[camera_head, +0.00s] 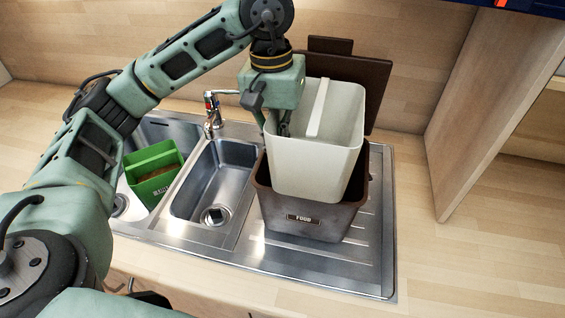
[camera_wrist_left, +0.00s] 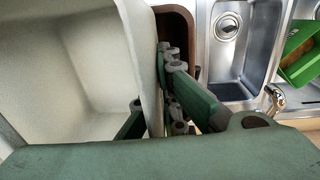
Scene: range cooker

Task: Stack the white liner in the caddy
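The white liner (camera_head: 312,165) is a tall, open, off-white bin with a strip-like handle across its top. It is over the brown caddy (camera_head: 290,215), labelled FOOD, on the drainer. The liner's lower end overlaps the caddy's mouth; I cannot tell how deep it sits. My left gripper (camera_head: 283,127) is shut on the liner's left wall. In the left wrist view, the fingers (camera_wrist_left: 155,115) straddle that wall, one inside the liner (camera_wrist_left: 75,70) and one outside. Part of the caddy's rim (camera_wrist_left: 178,22) shows beside the liner there. My right gripper is not in view.
A green caddy (camera_head: 152,172) stands in the left basin. A small sink bowl (camera_head: 212,180) and a tap (camera_head: 212,110) lie left of the brown caddy. Dark boards (camera_head: 365,85) lean behind it. A wooden panel (camera_head: 490,100) rises at right; the right-hand counter is clear.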

